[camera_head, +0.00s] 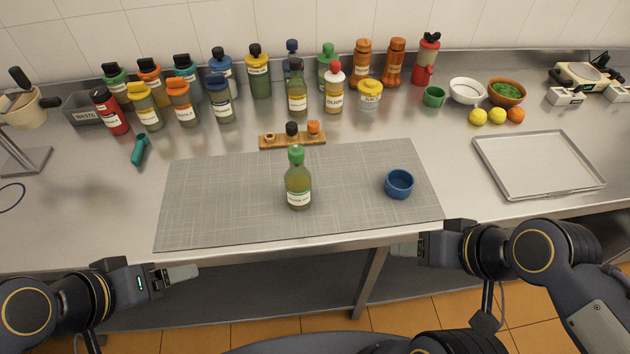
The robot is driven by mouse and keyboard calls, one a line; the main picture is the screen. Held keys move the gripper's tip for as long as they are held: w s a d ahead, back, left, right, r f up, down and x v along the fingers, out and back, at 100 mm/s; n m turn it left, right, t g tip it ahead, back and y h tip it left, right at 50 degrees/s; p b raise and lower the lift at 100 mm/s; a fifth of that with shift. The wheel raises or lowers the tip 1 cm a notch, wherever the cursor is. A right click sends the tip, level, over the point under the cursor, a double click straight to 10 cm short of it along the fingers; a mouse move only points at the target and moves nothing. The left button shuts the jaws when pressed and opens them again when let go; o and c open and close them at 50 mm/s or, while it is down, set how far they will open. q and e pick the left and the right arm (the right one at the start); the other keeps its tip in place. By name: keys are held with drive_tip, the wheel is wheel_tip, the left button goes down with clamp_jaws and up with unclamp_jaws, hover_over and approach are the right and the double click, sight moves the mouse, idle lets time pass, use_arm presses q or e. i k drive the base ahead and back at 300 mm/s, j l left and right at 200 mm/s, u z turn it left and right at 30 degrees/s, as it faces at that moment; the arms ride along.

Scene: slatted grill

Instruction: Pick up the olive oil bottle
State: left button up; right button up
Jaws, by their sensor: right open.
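A green bottle with a green cap and a white label, the olive oil bottle (297,180), stands upright on the grey mat (215,200) near the middle of the counter. My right gripper (405,249) is open at the counter's front edge, to the right of and nearer than the bottle, well apart from it. My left gripper (182,273) is in front of the counter's edge, to the left of the bottle. Its fingers are seen from the side, so I cannot tell whether it is open. Neither gripper touches the bottle.
A small blue cup (399,184) stands on the mat to the right of the bottle. A wooden holder (292,140) sits behind it. Several bottles line the back. A metal tray (540,165) lies at the right. The mat left of the bottle is clear.

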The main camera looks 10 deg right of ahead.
sight(297, 178)
drive_tip(key=j+z, duration=0.15)
drive_tip(key=j, duration=1.5)
drive_tip(key=k, duration=0.05)
